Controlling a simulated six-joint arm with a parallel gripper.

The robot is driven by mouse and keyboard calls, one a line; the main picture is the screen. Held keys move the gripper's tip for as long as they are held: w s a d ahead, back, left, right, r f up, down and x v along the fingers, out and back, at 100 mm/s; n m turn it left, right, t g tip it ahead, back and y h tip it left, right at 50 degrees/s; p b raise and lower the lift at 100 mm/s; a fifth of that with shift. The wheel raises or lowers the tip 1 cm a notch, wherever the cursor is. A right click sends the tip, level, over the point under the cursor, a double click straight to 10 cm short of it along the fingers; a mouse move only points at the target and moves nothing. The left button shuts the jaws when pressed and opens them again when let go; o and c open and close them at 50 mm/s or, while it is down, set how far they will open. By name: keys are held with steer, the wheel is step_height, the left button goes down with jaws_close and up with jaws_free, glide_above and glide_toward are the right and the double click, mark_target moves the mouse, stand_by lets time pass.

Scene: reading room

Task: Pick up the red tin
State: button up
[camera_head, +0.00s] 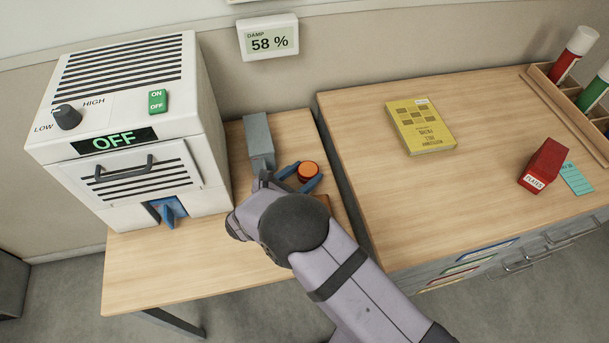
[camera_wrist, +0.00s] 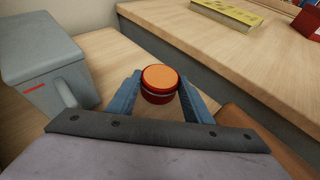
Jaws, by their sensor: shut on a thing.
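The red tin (camera_head: 308,171) is a small round tin with an orange top, near the right edge of the small wooden table. My gripper (camera_head: 298,178) has its blue fingers on either side of it and is shut on it. In the wrist view the tin (camera_wrist: 159,84) stands upright between the fingertips of my gripper (camera_wrist: 160,92). Whether its base touches the table is hard to tell.
A grey box (camera_head: 258,140) stands just left of the tin. A white machine reading OFF (camera_head: 130,125) fills the table's left. The higher cabinet top (camera_head: 440,195) at right holds a yellow book (camera_head: 421,126) and a red box (camera_head: 543,165). A brown object (camera_wrist: 245,125) lies beside my gripper.

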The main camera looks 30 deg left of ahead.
mark_target(304, 174)
step_height(304, 174, up, 9)
steer(key=shift+r+b, duration=0.1)
steer(key=shift+b, duration=0.5)
